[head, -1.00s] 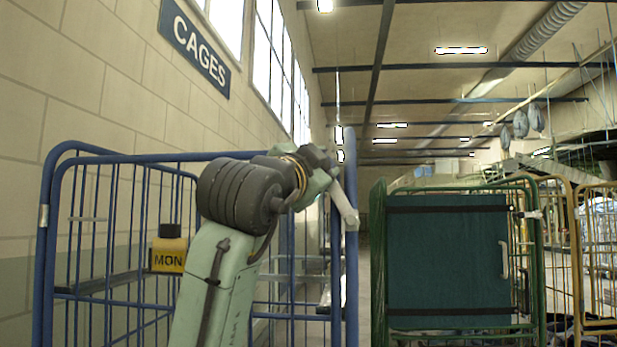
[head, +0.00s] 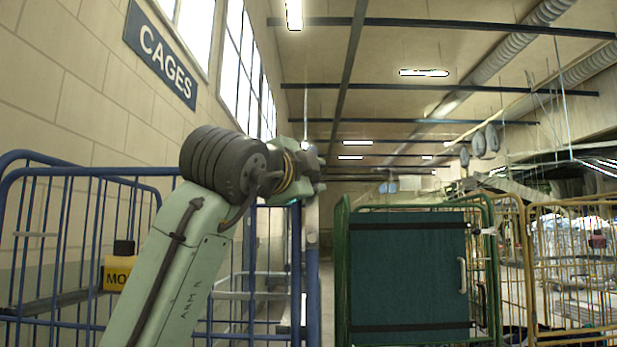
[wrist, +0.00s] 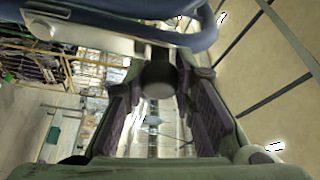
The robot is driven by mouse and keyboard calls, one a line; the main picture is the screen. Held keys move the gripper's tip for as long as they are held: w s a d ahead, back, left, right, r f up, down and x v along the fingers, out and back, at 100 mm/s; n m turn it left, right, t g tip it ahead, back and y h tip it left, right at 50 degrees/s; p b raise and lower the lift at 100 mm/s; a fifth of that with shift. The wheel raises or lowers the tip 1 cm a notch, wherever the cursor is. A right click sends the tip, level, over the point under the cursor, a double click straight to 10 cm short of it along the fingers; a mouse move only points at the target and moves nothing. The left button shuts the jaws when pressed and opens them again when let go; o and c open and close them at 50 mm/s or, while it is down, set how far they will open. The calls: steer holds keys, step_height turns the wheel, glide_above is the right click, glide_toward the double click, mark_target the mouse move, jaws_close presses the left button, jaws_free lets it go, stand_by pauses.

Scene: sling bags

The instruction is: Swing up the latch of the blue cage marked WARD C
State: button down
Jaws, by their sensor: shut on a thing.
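The blue cage (head: 70,170) stands at the left in the head view; no WARD C marking is readable there. My gripper (head: 314,172) is at its right-hand post, partly hidden by my wrist. In the wrist view my gripper (wrist: 161,84) has its two dark padded fingers on either side of a dark round knob, shut on it. The knob is at the end of a pale metal latch bar (wrist: 85,34), which runs along the blue tube (wrist: 200,40) of the cage. The latch's pivot and catch are hard to make out in the head view.
A green cage with a dark green panel (head: 408,275) stands to the right, with yellow cages (head: 575,270) beyond. A wall with a CAGES sign (head: 160,55) runs along the left.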

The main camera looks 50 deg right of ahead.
steer(key=shift+s, duration=0.1)
steer(key=c, duration=1.3)
jaws_free()
steer(key=v, duration=1.2)
